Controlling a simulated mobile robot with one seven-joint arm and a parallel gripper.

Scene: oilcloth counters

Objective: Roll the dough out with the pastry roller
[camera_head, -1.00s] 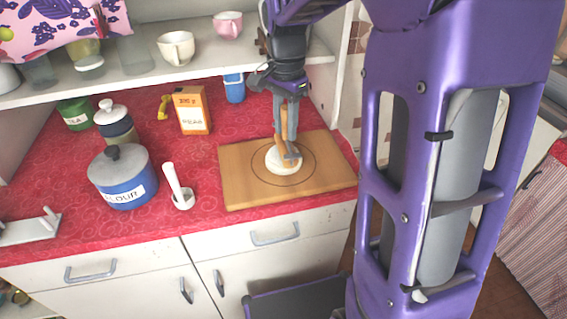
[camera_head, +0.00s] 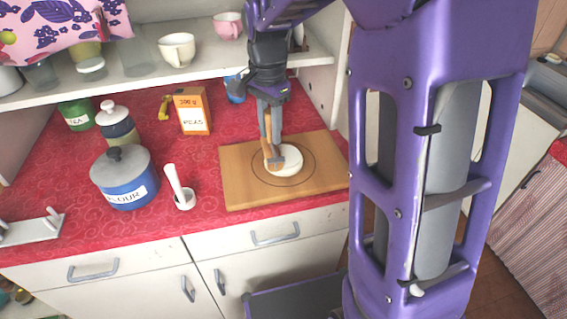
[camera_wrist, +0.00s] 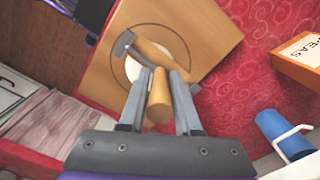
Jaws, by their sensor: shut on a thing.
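The dough (camera_head: 287,163) is a pale round disc lying inside a dark circle marked on the wooden board (camera_head: 236,190). My gripper (camera_head: 270,132) points down over the board and is shut on the wooden handle of the pastry roller (camera_head: 268,148). The roller's lower end is at the dough's left edge in the head view; whether it presses on the dough is hard to tell. In the wrist view the handle (camera_wrist: 158,97) sits between the fingers (camera_wrist: 160,90), and the roller end covers much of the dough (camera_wrist: 132,68).
A white pestle-like tool (camera_head: 178,188), a blue flour pot (camera_head: 125,180), a peas box (camera_head: 192,112) and a blue cup (camera_head: 235,90) stand left of or behind the board. A shelf with cups (camera_head: 177,49) overhangs the back.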

